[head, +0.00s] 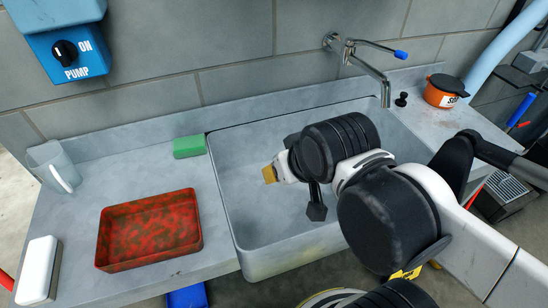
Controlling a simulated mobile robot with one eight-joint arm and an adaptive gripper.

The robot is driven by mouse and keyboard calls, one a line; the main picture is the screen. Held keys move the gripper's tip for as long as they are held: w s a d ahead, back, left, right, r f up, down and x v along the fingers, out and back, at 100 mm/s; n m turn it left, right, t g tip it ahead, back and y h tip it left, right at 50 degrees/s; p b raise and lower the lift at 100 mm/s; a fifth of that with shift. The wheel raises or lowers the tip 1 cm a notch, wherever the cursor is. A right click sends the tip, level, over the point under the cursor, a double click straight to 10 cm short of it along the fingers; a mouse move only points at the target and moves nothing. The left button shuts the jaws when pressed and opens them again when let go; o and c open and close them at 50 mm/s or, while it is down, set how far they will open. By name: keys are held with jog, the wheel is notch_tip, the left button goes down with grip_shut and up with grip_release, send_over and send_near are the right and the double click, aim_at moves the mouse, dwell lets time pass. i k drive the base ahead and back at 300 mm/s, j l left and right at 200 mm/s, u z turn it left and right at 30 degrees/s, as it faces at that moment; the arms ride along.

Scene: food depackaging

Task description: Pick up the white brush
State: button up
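The white brush (39,268) appears to be the pale oblong block at the left front of the grey counter. Its white top faces up, with a darker band along its right side; I see no bristles clearly. My gripper (317,205) is at the end of my arm, over the sink and well to the right of the brush, with the red tray between them. My black wrist joints hide much of it. A black part points down, and a small tan piece shows at the left of the wrist. I cannot make out both fingers or anything held.
A mottled red tray (148,262) lies on the counter (130,178), right of the brush. A clear jug (52,167) and a green sponge (189,146) stand behind. The sink (232,150) has raised walls and a tap (370,68) above. An orange pot (443,92) sits right.

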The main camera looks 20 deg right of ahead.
aim_at(38, 283)
jog(key=u, duration=1.8)
